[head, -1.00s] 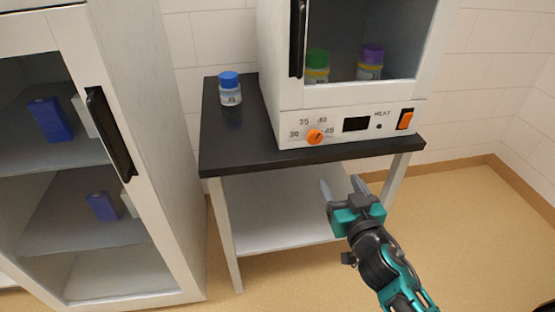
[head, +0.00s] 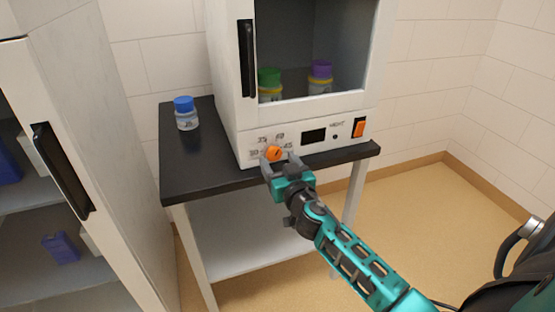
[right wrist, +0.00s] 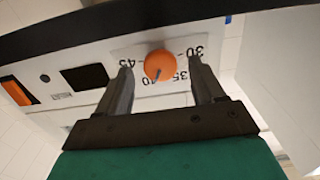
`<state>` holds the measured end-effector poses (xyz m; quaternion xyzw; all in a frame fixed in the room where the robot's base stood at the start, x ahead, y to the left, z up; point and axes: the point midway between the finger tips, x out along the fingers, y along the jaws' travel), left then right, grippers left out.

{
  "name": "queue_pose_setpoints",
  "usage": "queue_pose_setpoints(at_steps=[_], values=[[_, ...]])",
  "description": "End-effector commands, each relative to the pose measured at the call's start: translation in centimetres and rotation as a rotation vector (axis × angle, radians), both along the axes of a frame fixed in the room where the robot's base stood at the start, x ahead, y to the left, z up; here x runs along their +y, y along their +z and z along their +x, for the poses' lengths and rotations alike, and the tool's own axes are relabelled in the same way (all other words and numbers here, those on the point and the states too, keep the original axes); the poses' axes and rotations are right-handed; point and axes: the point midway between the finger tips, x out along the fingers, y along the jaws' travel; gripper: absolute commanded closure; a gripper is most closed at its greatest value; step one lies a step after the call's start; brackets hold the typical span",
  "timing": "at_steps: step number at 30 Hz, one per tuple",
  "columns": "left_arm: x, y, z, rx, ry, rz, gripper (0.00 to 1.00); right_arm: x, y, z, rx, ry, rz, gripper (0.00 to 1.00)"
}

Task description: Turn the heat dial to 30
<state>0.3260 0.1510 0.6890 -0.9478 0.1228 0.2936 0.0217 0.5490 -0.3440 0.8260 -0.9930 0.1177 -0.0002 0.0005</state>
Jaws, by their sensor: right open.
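The orange heat dial (head: 273,153) is on the lower front panel of the white incubator (head: 230,120). Marks 30, 35, 40 and 45 surround it. In the right wrist view the dial (right wrist: 160,65) shows a dark pointer line, directed between the 35 and 40 marks or near them; I cannot tell exactly. My right gripper (head: 280,165) is at the panel just below the dial. In the right wrist view its two fingers (right wrist: 162,85) are apart, one on each side of the dial, with visible gaps. My left gripper is not in view.
The incubator stands on a black-topped table (head: 190,165) with a blue-capped bottle (head: 186,114) at left. A black display and an orange switch (head: 359,129) are right of the dial. Green- and purple-capped bottles stand inside the incubator. A white cabinet (head: 120,190) is at left.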

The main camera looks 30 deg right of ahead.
Motion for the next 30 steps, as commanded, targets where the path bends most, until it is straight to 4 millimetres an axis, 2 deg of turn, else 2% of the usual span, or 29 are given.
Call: queue_pose_setpoints(at_steps=[5,14,30], values=[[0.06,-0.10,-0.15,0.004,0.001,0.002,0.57,-0.34,0.03,1.17,-0.001,-0.001,-0.002,0.32],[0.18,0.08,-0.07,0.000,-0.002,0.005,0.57,-0.36,0.00,1.31,0.000,0.000,-0.001,0.32],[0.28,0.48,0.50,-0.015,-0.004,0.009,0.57,-0.34,-0.01,1.29,0.000,0.000,-0.001,0.83]])
